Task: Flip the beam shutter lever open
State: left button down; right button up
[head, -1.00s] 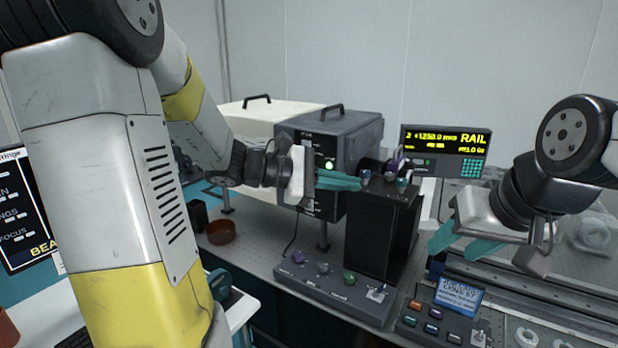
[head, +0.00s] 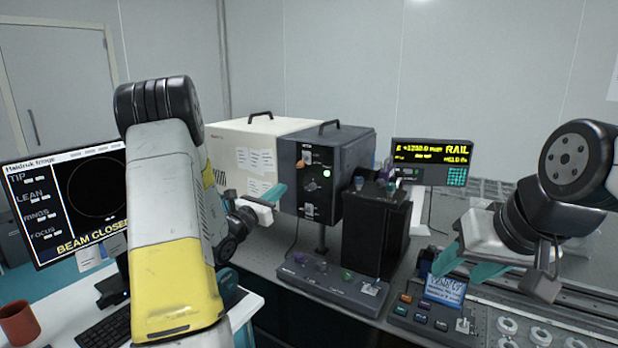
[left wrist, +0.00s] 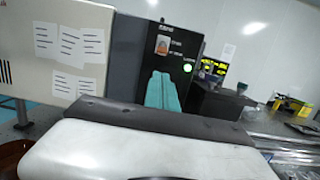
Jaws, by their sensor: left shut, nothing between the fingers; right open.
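A dark box (head: 352,165) carries a front panel with a small orange lever (head: 300,163), a lit green lamp (head: 327,173) and a lower switch (head: 309,209). The orange lever also shows in the left wrist view (left wrist: 162,45). I cannot tell for certain that it is the shutter lever. My left gripper (head: 279,191) is shut and empty, left of and below the orange lever, and looks apart from it. In the left wrist view its teal fingers (left wrist: 163,90) cover the lower panel. My right gripper (head: 462,266) is open and empty at the right.
A monitor (head: 65,205) reads "BEAM CLOSED". A cream box (head: 232,150) stands left of the dark box. A black block (head: 375,232) stands to its right, with a knobbed control box (head: 330,285) in front. A rail display (head: 430,160) stands behind.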

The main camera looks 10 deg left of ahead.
aim_at(301, 164)
pick_arm(q)
jog(key=x, duration=1)
jog(key=shift+a+r, duration=0.1)
